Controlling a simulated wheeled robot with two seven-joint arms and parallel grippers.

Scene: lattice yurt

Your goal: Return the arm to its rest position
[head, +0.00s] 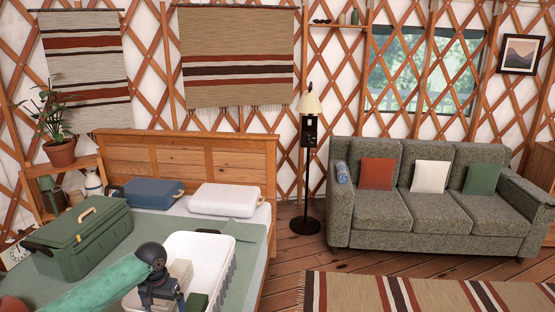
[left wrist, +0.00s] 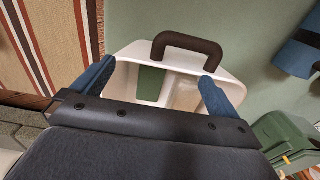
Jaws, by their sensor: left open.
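My left arm, in a green sleeve, comes in from the lower left of the head view. Its gripper (head: 165,297) is over the white crate (head: 222,262) on the bed. In the left wrist view my left gripper (left wrist: 157,88) has its two blue fingers wide apart, with nothing held between them. The crate (left wrist: 130,50) and its dark handle (left wrist: 187,45) lie beyond the fingers. A green item (head: 198,302) and a beige item (head: 180,272) are inside the crate, partly hidden by the gripper in the head view. My right gripper is not in view.
A green toolbox (head: 85,240) stands on the bed left of the crate, close above the arm. A blue case (head: 152,194) and a white case (head: 224,200) lie near the headboard (head: 190,155). Floor (head: 300,250) is clear between the bed and the sofa (head: 385,210).

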